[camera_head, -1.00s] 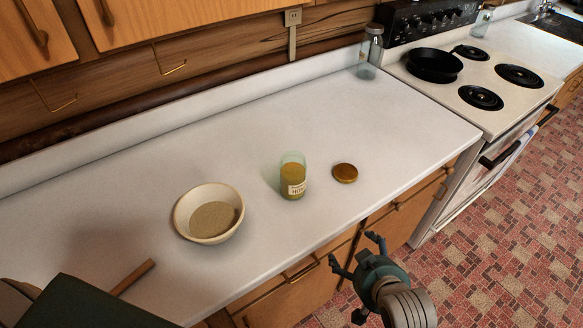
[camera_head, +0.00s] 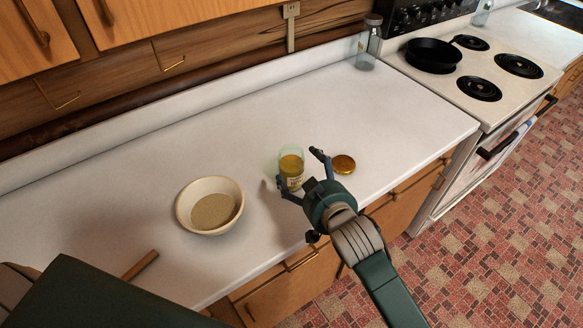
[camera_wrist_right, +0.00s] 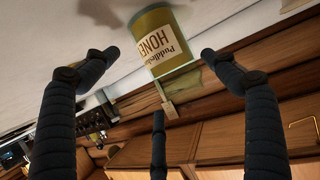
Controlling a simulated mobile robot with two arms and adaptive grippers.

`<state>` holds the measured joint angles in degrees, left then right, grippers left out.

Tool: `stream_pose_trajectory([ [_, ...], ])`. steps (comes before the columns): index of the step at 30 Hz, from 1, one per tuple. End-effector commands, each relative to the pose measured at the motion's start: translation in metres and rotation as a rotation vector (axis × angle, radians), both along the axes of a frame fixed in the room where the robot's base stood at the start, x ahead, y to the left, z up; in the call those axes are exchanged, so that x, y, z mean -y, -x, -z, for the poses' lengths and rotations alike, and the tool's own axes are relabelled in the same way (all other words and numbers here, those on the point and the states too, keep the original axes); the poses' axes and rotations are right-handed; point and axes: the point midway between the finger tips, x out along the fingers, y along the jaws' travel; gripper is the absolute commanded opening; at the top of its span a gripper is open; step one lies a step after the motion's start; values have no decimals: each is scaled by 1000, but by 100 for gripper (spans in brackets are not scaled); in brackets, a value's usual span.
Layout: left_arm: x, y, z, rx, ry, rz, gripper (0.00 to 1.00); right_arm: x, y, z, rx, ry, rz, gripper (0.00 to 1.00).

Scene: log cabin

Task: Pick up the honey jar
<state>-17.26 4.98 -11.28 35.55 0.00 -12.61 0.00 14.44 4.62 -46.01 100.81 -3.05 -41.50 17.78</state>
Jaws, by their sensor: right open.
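The honey jar (camera_head: 291,163) is clear glass with golden honey and a pale label, standing upright on the white counter. Its lower right part is partly hidden by my right gripper. In the wrist view the jar lies beyond the fingertips, so contact is not evident. My left gripper is not in view.
A round golden lid (camera_head: 343,164) lies just right of the jar, close to my right gripper. A cream bowl (camera_head: 210,205) with grainy contents stands to the left. A wooden stick (camera_head: 140,265) lies front left. A glass bottle (camera_head: 367,48) and a stove with a black pan (camera_head: 432,55) are back right.

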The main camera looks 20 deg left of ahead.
Motion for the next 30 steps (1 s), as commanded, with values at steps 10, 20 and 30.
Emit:
stream_pose_trajectory([
  [10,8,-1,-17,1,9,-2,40,-23,-25,11,-1,1,0,85],
  [20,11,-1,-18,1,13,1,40,-33,-39,21,1,-1,0,85],
  [30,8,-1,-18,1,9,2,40,-33,-39,22,-1,-1,0,43],
])
